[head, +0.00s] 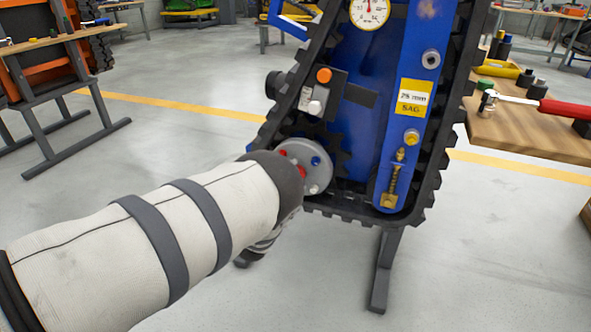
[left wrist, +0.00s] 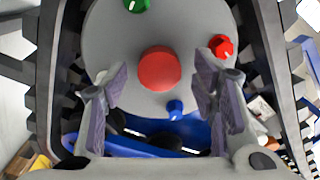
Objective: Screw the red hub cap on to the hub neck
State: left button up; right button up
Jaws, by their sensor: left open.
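The round red hub cap (left wrist: 159,69) shows in the left wrist view at the middle of a grey hub disc (left wrist: 108,38). The hub neck is not visible; the cap covers the centre, and I cannot tell how tightly it sits. My left gripper (left wrist: 162,73) is open, with one finger to each side of the cap and visible gaps between. In the head view the grey disc (head: 322,178) is partly hidden by my left arm, and the gripper's fingers are hidden. My right gripper is in neither view.
Smaller green (left wrist: 136,5), red (left wrist: 222,46) and blue (left wrist: 174,109) knobs surround the cap on the disc. The black track (head: 440,165) frames the blue carrier (head: 400,120). A wooden bench (head: 530,128) with tools stands at right. Floor at lower right is clear.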

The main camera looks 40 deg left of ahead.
pick_arm(q)
jog(key=n+p, duration=0.1)
jog(key=n, duration=1.1)
jog(key=shift+n+p, duration=0.3)
jog(key=shift+p, duration=0.05)
jog(key=shift+c, duration=0.5)
jog(key=c, duration=1)
jog(key=m, duration=0.9)
jog(key=shift+m+b, duration=0.3)
jog(key=shift+m, duration=0.1)
